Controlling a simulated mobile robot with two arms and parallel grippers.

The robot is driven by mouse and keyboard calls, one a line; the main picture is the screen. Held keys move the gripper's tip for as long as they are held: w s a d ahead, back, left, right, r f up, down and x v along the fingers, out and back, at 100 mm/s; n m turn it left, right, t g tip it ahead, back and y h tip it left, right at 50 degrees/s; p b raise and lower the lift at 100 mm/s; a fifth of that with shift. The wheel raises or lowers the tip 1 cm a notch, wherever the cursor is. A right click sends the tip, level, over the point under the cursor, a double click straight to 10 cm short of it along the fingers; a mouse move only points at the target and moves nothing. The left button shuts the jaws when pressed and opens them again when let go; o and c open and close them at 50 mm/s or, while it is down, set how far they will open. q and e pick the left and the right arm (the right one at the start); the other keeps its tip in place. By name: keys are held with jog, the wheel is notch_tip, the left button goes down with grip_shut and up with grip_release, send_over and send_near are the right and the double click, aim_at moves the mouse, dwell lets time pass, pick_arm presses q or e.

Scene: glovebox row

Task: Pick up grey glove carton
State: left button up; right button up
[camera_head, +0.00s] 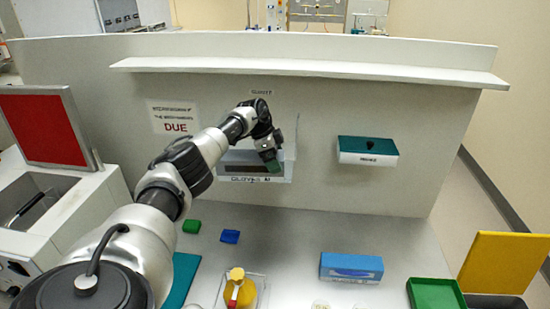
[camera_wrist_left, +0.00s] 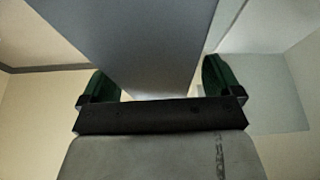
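My left gripper (camera_head: 272,164) is at the wall holder (camera_head: 280,176) labelled GLOVES, its green fingertips down at the right part of it. In the left wrist view, the fingers of my left gripper (camera_wrist_left: 160,92) are wide apart. A large plain grey face (camera_wrist_left: 130,35), which looks like the grey glove carton, reaches down between them. I cannot tell whether the fingers touch it. In the head view the carton cannot be made out clearly behind my wrist and gripper. My right gripper is in neither view.
A white and green box (camera_head: 367,151) is on the wall to the right. Below, the bench holds a blue box (camera_head: 351,267), a green tray (camera_head: 436,293), a yellow bottle (camera_head: 241,291) and small green (camera_head: 192,227) and blue (camera_head: 230,236) blocks. A shelf (camera_head: 310,70) juts out above.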

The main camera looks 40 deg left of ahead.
pick_arm(q)
jog(key=shift+s+a+r+b, duration=0.1)
jog(key=shift+a+r+b, duration=0.15)
jog(key=shift+r, duration=0.2)
jog(key=b+v, duration=0.2)
jog(key=v, duration=0.6)
jog(key=shift+s+r+b, duration=0.2)
jog(key=shift+r+b, duration=0.2)
jog(key=shift+s+a+r, duration=0.1)
jog(key=shift+a+r, duration=0.05)
jog(key=shift+r, duration=0.3)
